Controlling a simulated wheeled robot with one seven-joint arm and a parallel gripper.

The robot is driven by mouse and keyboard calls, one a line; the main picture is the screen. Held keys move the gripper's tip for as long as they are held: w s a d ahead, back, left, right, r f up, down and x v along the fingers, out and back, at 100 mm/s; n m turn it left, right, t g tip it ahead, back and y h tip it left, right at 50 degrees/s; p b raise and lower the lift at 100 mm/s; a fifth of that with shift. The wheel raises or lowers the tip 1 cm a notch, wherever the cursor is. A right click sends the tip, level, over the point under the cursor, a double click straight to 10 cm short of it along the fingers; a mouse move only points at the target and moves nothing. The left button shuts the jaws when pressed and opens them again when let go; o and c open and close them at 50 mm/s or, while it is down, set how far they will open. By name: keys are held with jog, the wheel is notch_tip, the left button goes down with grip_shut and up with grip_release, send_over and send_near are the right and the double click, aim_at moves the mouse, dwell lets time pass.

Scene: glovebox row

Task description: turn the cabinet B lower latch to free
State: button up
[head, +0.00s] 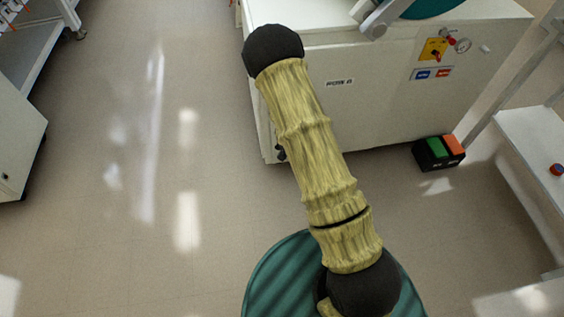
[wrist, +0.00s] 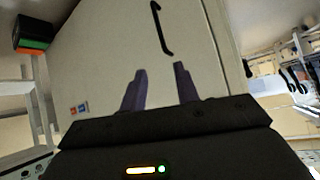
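A large white cabinet (head: 400,90) stands ahead in the head view, with a small dark label on its front. I cannot tell whether it is cabinet B. No latch can be made out for certain. In the wrist view the pale cabinet panel (wrist: 95,50) lies beyond my gripper (wrist: 160,85). Its two dark fingers are apart with nothing between them. A dark bent bar or line (wrist: 161,30) shows on the panel above the fingers. A small dark part (wrist: 247,68) sits at the panel's right edge. My arm covers part of the cabinet in the head view, and the gripper is not visible there.
A yellow switch plate (head: 433,50) with a gauge is on the cabinet's right part. A green and orange pedal box (head: 438,152) lies on the floor below. A white bench (head: 535,150) stands at right, another cabinet (head: 18,135) at left. The floor (head: 140,180) between is clear.

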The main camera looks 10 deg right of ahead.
jog(key=s+a+f+n+t+y+b, duration=0.1)
jog(key=f+t+b, duration=0.3)
jog(key=f+b, duration=0.5)
jog(key=s+f+n+t+y+b, duration=0.2)
jog(key=f+b, duration=0.7)
jog(key=f, duration=1.7)
jog(key=shift+a+f+n+t, duration=0.4)
jog(key=shift+n+t, duration=0.5)
jog(key=shift+t, duration=0.3)
jog(key=shift+w, duration=0.1)
jog(key=w+b, duration=0.8)
jog(key=w, duration=0.9)
jog(key=shift+w, duration=0.1)
grip_shut()
